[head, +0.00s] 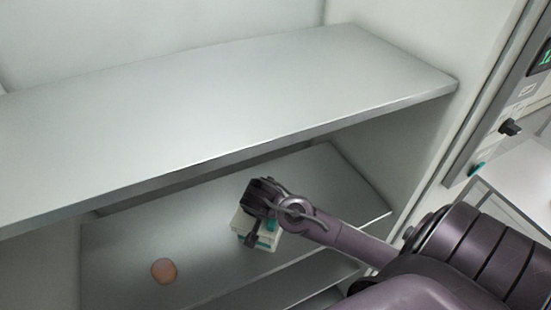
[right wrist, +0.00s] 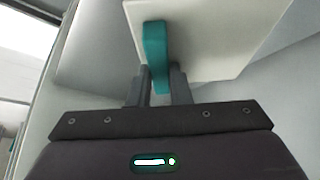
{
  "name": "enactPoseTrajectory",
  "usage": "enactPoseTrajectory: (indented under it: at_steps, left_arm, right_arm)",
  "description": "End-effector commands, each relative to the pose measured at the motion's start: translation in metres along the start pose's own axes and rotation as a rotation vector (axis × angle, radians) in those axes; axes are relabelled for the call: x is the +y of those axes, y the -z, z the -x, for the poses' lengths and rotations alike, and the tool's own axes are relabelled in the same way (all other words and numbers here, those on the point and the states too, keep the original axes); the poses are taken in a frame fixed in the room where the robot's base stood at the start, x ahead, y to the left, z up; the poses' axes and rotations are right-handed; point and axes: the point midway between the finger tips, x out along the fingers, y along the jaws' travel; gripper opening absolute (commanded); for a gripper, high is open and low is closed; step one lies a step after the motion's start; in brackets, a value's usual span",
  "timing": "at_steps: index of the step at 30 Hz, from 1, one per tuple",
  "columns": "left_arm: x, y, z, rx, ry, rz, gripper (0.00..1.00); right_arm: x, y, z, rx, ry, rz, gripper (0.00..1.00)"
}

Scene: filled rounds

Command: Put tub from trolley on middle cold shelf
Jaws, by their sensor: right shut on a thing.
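The tub (head: 243,222) is white with a teal handle. In the head view it is over the shelf below the top one, partly hidden by my right gripper (head: 256,222). I cannot tell whether it touches that shelf (head: 205,240). In the right wrist view the fingers of my right gripper (right wrist: 162,88) are shut on the teal handle (right wrist: 155,45), with the white tub (right wrist: 205,40) beyond it. My left gripper is not in view.
A broad upper shelf (head: 230,105) overhangs the tub's shelf and is bare. A round pinkish thing (head: 163,271) is on the tub's shelf, to the left of the tub. The cabinet's side wall (head: 400,145) is at the right, with a control panel (head: 509,127) beyond.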

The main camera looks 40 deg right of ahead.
Motion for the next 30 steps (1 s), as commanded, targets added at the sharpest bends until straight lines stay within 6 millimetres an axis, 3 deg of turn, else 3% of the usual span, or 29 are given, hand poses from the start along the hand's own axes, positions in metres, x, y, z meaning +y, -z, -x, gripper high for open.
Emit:
enactPoseTrajectory:
  at_steps: [10, 11, 15, 22, 27, 30]
  left_arm:
    - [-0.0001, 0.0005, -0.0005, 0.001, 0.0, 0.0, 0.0]
    - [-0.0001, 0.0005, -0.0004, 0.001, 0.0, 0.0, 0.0]
    - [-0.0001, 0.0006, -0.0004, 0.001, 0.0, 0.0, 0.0]
    - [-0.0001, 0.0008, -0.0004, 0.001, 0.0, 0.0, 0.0]
    - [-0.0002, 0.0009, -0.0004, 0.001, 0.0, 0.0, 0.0]
    - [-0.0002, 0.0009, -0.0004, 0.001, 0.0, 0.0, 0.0]
  right_arm:
    - [0.0, -0.0018, -0.0038, 0.0, 0.0, 0.001, 0.0]
    - [-0.0001, -0.0016, -0.0035, 0.0, 0.0, 0.0, 0.21]
    - [-0.0001, -0.0016, -0.0034, 0.0, 0.0, 0.0, 0.4]
    - [0.0, -0.0018, -0.0034, 0.0, 0.0, 0.0, 0.44]
    - [0.0, -0.0018, -0.0034, 0.0, 0.0, 0.0, 0.65]
    - [0.0, -0.0018, -0.0034, 0.0, 0.0, 0.0, 0.65]
